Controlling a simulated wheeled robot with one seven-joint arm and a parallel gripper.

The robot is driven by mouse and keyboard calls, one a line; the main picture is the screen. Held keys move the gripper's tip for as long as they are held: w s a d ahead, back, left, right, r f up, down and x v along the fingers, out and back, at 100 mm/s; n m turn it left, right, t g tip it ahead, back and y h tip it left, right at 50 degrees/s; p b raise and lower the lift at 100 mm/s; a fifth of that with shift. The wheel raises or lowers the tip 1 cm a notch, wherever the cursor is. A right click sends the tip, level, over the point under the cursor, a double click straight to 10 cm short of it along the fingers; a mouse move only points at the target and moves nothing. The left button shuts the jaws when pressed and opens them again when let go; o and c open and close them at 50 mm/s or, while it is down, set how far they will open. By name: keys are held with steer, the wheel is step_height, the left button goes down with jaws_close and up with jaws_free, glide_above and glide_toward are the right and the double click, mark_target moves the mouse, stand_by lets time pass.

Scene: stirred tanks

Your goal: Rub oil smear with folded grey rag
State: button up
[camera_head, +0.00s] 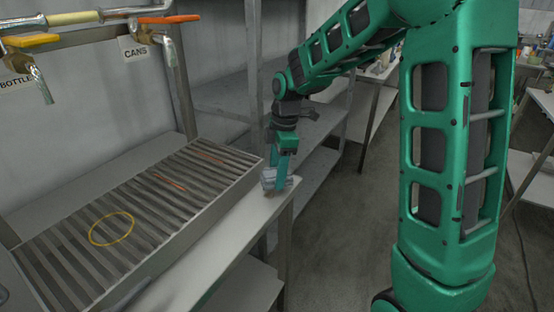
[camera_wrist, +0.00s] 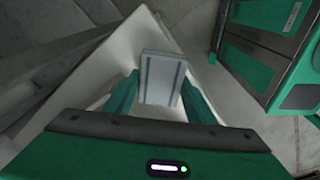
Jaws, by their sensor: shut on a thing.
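My gripper (camera_head: 282,168) points down over the far right corner of the pale bench top (camera_head: 212,240). It is shut on the folded grey rag (camera_head: 268,176). In the wrist view the rag (camera_wrist: 161,72) is a light grey block with darker stripes, between the two green fingers. The rag is at or just above the bench top; I cannot tell whether it touches. A small brownish patch (camera_head: 272,193) shows right beneath the rag near the bench edge. It may be the oil smear, mostly covered by the rag and gripper.
A slatted drain rack (camera_head: 140,276) lies along the bench left of the gripper, with a yellow ring (camera_head: 111,228) on it. Taps (camera_head: 40,82) hang above. Grey shelving (camera_head: 225,95) stands behind. The bench's right edge drops to open floor.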

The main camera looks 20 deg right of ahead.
mark_target(275, 173)
steer(key=shift+r, duration=2.2)
